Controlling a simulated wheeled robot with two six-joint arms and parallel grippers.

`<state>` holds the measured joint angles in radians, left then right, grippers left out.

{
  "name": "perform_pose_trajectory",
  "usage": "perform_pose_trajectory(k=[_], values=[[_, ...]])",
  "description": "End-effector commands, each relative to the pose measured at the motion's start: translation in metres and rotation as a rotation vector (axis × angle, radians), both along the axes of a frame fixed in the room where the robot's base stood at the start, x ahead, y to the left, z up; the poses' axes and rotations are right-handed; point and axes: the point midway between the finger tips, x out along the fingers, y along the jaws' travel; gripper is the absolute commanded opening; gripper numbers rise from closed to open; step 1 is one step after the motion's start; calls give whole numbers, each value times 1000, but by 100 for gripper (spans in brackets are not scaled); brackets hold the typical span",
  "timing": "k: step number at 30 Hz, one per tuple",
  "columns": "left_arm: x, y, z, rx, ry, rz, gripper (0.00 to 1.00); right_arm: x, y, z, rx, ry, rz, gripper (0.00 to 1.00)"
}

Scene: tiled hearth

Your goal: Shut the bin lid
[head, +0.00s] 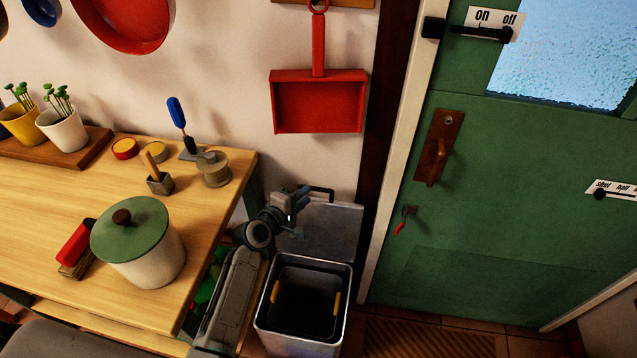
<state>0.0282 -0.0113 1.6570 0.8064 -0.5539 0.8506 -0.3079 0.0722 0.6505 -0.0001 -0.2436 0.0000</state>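The metal bin (346,318) stands on the floor to the right of the wooden table. It is open, with a dark inside and two yellow pieces at its inner sides. Its grey lid (338,232) stands raised at the back of the bin, close to the wall. A dark bar, perhaps a handle, shows at the lid's top edge. My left gripper (300,216) is at the left part of the raised lid, above the bin's back. Whether it touches the lid, and how its fingers stand, I cannot tell. My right gripper is out of view.
The wooden table (60,215) on the left holds a lidded pot (150,262), a red brush (74,246) and plant pots. A red dustpan (318,102) hangs above the bin. A green door (500,210) and a doormat (425,338) are on the right.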

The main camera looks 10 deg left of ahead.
Motion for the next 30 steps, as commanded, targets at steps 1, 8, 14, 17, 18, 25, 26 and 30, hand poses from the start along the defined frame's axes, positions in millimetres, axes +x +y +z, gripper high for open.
perform_pose_trajectory(k=[1, 8, 14, 17, 18, 25, 26, 30], values=[[11, -5, -1, -1, -1, 0, 22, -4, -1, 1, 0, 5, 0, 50], [47, -21, -13, 0, 0, -1, 22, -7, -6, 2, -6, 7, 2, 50], [63, -27, -19, 1, 1, 0, 22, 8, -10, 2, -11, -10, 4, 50], [66, -28, -19, 1, 0, 0, 22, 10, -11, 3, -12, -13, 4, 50], [66, -28, -19, 2, -1, -1, 22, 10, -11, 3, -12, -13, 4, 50], [66, -28, -19, 2, 0, -1, 14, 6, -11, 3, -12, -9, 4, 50], [66, -28, -19, 2, 0, -1, 8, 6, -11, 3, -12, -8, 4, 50], [66, -28, -19, 2, 0, -1, 0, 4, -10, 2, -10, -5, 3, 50]])
